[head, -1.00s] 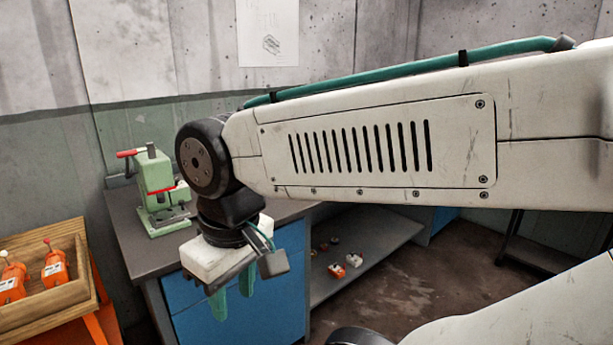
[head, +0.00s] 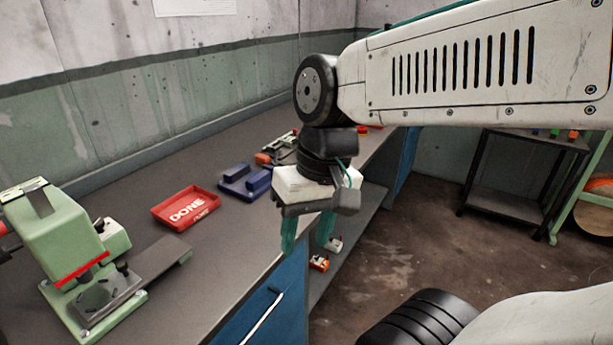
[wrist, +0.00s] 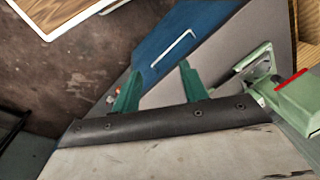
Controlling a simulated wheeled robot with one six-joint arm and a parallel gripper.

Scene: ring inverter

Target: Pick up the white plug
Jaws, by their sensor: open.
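My gripper (head: 306,245) hangs with its two green fingers pointing down, in front of the workbench's edge. It is open and empty; the gap between the fingers also shows in the wrist view (wrist: 160,70). A small whitish object (head: 334,244) sits on the low shelf under the bench, just beyond and right of the fingers in the head view. It is too small to tell surely whether it is the white plug. An orange and white piece (head: 319,263) lies beside it. In the wrist view small pieces by the left finger are partly hidden.
The workbench (head: 140,210) holds a green press (head: 60,240), a red tray marked DONE (head: 186,207) and a blue fixture (head: 245,182). A blue drawer front (head: 270,300) is below. Open floor (head: 420,230) lies to the right, with a dark rack (head: 520,200) beyond.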

